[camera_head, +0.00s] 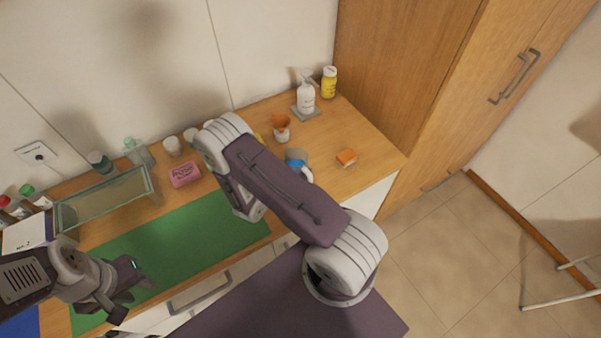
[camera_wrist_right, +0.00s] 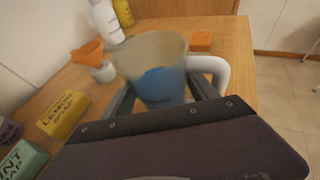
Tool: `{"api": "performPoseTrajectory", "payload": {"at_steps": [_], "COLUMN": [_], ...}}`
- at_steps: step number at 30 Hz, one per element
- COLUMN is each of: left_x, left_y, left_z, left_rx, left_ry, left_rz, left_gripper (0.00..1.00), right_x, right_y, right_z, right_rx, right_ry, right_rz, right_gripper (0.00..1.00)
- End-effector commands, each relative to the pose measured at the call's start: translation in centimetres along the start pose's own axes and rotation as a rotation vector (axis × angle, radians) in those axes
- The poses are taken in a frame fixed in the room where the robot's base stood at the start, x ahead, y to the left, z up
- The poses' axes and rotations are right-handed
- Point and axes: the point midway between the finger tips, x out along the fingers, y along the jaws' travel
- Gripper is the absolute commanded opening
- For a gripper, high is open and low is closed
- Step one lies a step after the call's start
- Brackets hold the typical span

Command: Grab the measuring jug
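The measuring jug (camera_wrist_right: 150,62) is a clear, greyish cup with blue at its lower part and a white handle on the right. It stands upright on the wooden counter, and it also shows in the head view (camera_head: 297,154), partly hidden by my right arm. My right gripper (camera_wrist_right: 160,93) is open, with one finger on each side of the jug's body and the right finger near the handle. Whether the fingers touch it cannot be told. My left gripper (camera_head: 133,294) is open and empty above the front left of the green mat (camera_head: 195,243).
An orange funnel on a small jar (camera_wrist_right: 90,56) and a yellow soap box (camera_wrist_right: 64,114) stand left of the jug. An orange block (camera_head: 346,157) lies to its right. A white pump bottle (camera_head: 306,97) and a yellow bottle (camera_head: 329,82) stand behind.

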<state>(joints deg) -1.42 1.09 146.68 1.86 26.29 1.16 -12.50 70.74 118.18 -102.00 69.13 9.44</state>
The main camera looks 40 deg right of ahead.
Motion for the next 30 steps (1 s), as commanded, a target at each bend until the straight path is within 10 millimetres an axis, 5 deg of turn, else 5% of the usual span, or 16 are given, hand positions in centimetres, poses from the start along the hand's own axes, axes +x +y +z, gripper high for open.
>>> {"api": "performPoseTrajectory", "payload": {"at_steps": [1, 6, 17, 30], "left_x": [0.0, 0.0, 0.1, 1.1], "left_y": [0.0, 0.0, 0.0, 0.0], "left_z": [0.0, 0.0, 0.0, 0.1], "left_rx": [0.000, 0.000, 0.000, 0.000], "left_ry": [0.000, 0.000, 0.000, 0.000], "left_rz": [0.000, 0.000, 0.000, 0.000], "left_gripper": [0.36, 0.36, 0.36, 0.36], "right_x": [0.0, 0.0, -0.2, -1.6], "right_y": [0.0, 0.1, 0.1, -0.4], "right_z": [0.0, 0.1, 0.3, 4.0], "right_rx": [0.000, 0.000, 0.001, 0.000], "right_ry": [0.000, -0.001, -0.001, -0.001], "right_rz": [0.001, 0.001, 0.001, 0.000], "right_gripper": [0.47, 0.05, 0.05, 0.05]}}
